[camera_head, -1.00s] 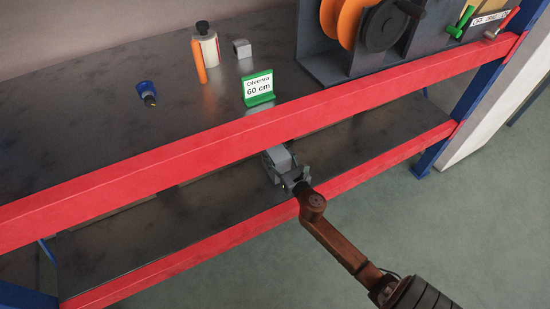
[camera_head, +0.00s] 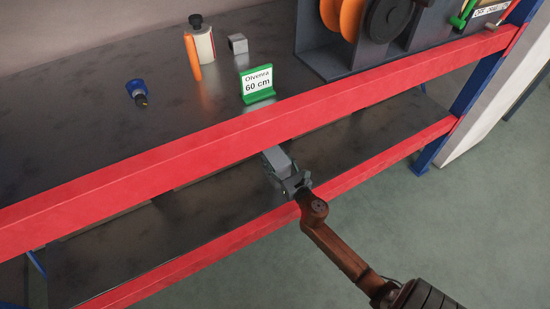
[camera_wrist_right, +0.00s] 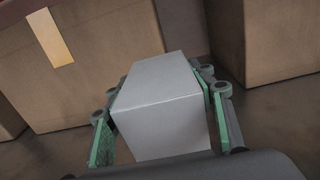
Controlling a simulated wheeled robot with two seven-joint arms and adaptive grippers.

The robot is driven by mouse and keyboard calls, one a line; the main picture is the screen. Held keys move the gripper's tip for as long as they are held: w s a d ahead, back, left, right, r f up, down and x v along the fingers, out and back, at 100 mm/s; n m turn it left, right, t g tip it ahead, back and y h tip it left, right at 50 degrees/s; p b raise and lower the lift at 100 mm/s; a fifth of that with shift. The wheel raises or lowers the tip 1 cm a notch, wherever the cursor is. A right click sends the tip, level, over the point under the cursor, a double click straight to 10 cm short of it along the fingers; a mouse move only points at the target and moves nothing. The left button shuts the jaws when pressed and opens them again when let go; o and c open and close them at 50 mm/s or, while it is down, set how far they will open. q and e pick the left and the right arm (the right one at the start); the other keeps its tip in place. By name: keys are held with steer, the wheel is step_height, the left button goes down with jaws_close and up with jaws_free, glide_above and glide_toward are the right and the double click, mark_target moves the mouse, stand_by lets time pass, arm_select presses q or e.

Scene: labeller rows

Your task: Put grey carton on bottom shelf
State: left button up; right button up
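The grey carton (camera_head: 277,160) is a small plain box just below the upper red beam, over the bottom shelf (camera_head: 360,145). My right gripper (camera_head: 287,176) reaches in over the lower red beam, with its fingers around the carton. In the right wrist view the carton (camera_wrist_right: 165,105) fills the space between the green-padded fingers (camera_wrist_right: 160,115), which look shut against its sides. I cannot tell whether the carton's underside touches the shelf. My left gripper is not in view.
Brown cartons (camera_wrist_right: 95,60) stand behind the grey carton. Red beams edge both shelves.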

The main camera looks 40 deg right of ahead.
mark_target(284, 169)
steer(key=o, duration=0.4)
steer(key=shift+o, duration=0.2)
steer(key=shift+r, duration=0.1)
steer(key=p+v, duration=0.1)
steer(key=v, duration=0.3)
steer(key=shift+s, duration=0.1)
steer(key=v, duration=0.7)
steer(key=shift+s+a, duration=0.1)
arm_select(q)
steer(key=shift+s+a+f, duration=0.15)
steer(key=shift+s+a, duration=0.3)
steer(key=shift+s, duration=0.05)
arm_select(e)
steer(key=shift+s+a, duration=0.1)
steer(key=shift+s, duration=0.25)
